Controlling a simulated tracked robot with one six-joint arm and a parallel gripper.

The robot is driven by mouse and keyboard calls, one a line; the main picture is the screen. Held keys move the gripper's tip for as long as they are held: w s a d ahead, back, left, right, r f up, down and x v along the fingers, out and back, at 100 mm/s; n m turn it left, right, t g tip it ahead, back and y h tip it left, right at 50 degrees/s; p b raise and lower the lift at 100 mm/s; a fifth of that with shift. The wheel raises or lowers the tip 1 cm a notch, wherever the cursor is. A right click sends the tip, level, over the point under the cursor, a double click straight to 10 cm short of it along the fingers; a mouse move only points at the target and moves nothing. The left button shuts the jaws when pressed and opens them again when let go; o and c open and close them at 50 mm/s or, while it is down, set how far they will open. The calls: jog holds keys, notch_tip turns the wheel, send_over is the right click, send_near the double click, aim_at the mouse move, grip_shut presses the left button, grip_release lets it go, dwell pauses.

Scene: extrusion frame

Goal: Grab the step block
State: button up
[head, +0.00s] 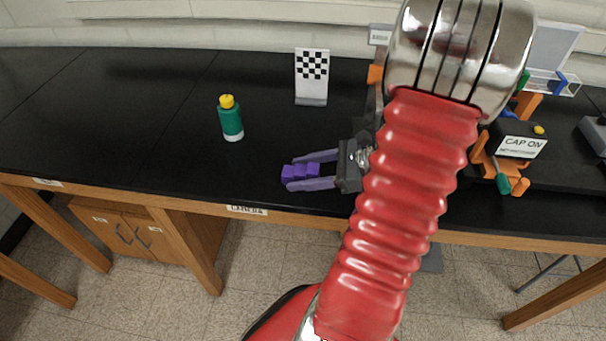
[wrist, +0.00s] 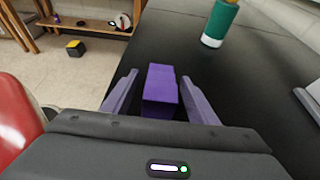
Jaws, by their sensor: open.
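The purple step block (head: 300,172) sits on the black table near its front edge, left of my arm in the head view. My gripper (head: 297,170) is low over the table, its two lilac fingers pointing left at the block. In the wrist view the block (wrist: 160,90) stands between the open fingers of my gripper (wrist: 158,92). A dark gap shows between the block and the right finger. I cannot tell whether either finger touches the block.
A green bottle with a yellow cap (head: 230,118) stands behind and left of the block. A checkerboard card (head: 312,75) stands further back. An orange stand with a "CAP ON" label (head: 518,145) is right of my arm. The table's left part is clear.

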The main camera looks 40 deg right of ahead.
dwell(0.5)
jog(key=c, duration=1.2)
